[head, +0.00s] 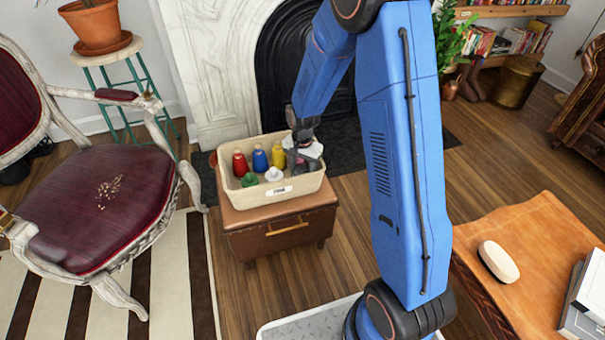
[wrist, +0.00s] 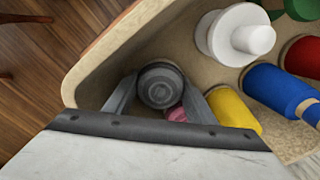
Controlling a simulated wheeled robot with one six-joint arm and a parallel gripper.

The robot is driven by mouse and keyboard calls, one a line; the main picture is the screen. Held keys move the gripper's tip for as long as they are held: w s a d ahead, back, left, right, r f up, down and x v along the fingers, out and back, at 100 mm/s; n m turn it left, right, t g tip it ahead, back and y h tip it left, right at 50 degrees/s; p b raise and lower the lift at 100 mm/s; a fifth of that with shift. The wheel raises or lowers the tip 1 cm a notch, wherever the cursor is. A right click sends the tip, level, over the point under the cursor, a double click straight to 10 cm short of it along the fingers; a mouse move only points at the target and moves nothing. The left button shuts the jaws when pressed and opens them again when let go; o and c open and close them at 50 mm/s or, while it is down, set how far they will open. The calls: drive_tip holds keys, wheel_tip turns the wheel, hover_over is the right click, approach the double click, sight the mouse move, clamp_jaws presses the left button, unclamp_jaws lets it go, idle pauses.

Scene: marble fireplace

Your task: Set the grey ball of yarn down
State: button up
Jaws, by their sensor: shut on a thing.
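The grey ball of yarn (wrist: 161,86) shows in the wrist view as a dark grey round thing with rings on its end. My gripper (wrist: 158,92) is shut on it, one finger on each side. The ball is inside the beige bin (wrist: 88,80), near one corner. I cannot tell whether it touches the bin's floor. In the head view my gripper (head: 302,158) reaches down into the right end of the bin (head: 238,197), and the ball is hard to make out there.
The bin holds a red spool (head: 240,164), a blue one (head: 260,158), a yellow one (head: 278,156), a green one (head: 249,180) and a white one (head: 273,174). A pink thing (wrist: 177,114) lies beside the ball. The bin stands on a brown cabinet (head: 282,228).

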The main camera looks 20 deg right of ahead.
drive_tip(key=shift+f, duration=0.1)
drive_tip(key=o, duration=0.8)
